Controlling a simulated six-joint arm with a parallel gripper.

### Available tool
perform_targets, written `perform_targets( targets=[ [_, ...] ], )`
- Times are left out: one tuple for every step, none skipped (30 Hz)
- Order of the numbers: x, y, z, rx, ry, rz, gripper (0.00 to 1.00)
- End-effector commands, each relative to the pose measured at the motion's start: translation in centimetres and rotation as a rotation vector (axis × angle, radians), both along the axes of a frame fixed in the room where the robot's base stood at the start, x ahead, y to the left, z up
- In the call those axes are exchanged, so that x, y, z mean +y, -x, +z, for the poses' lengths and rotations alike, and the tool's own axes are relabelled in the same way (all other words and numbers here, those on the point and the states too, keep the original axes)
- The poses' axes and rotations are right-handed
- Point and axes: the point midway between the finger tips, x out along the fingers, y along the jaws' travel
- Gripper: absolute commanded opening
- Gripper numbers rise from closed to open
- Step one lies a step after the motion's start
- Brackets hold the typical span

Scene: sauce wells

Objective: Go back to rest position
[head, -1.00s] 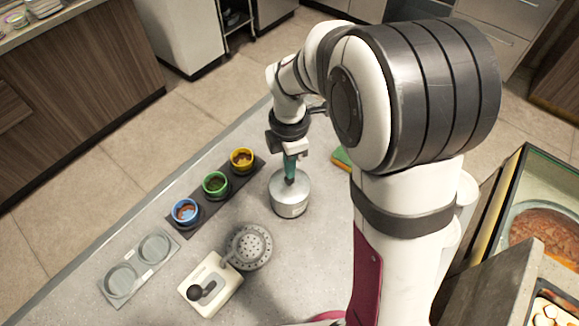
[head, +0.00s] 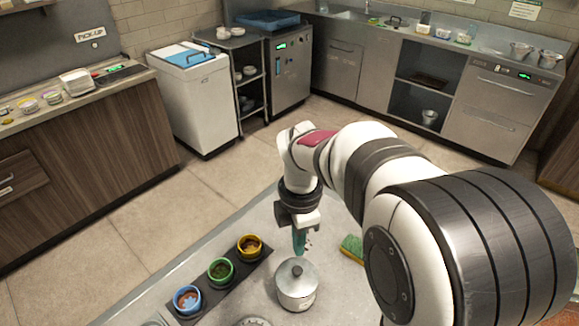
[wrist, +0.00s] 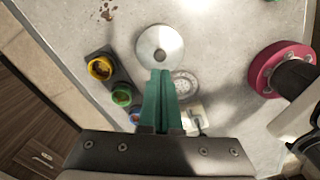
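My gripper (head: 300,252) hangs above and just behind a silver lidded pot (head: 295,296), apart from it. Its teal fingers (wrist: 160,72) are together with nothing between them in the wrist view. The pot's round lid (wrist: 160,46) with its dark knob lies ahead of the fingertips there. Three sauce wells stand in a dark holder (head: 222,290) to the left: blue (head: 187,299), green (head: 221,270) and yellow (head: 250,247). Each holds brown contents.
A green and yellow sponge (head: 351,248) lies right of the gripper. A grey perforated round piece (wrist: 185,85) is beside the fingers in the wrist view. Brown spots (wrist: 107,11) mark the counter. Open floor (head: 130,235) lies beyond its edge.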

Motion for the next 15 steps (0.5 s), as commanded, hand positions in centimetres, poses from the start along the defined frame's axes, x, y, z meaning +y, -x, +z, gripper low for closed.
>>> perform_targets(
  targets=[
    [0.0, 0.1, 0.1, 0.000, -0.001, -0.009, 0.00],
    [-0.1, 0.4, 0.2, 0.000, -0.002, -0.037, 0.00],
    [-0.4, 1.1, 0.7, 0.000, -0.007, -0.114, 0.00],
    [-0.6, 2.0, 1.2, 0.001, -0.013, -0.208, 0.00],
    [-0.9, 3.3, 1.8, 0.004, -0.020, -0.332, 0.00],
    [-1.4, 5.3, 2.6, 0.012, -0.033, -0.536, 0.00],
    [-1.7, 7.1, 3.1, 0.022, -0.042, -0.707, 0.00],
    [-2.0, 8.9, 3.5, 0.032, -0.049, -0.885, 0.00],
    [-2.2, 11.3, 3.9, 0.051, -0.059, -1.121, 0.00],
    [-2.3, 13.0, 4.0, 0.065, -0.065, -1.289, 0.00],
    [-2.4, 14.6, 4.0, 0.082, -0.068, -1.452, 0.00],
    [-2.5, 16.6, 3.9, 0.103, -0.070, -1.650, 0.00],
    [-2.5, 17.9, 3.8, 0.120, -0.071, -1.784, 0.00],
    [-2.5, 19.0, 3.6, 0.135, -0.071, -1.903, 0.00],
    [-2.4, 20.3, 3.4, 0.154, -0.068, -2.037, 0.00]
  ],
)
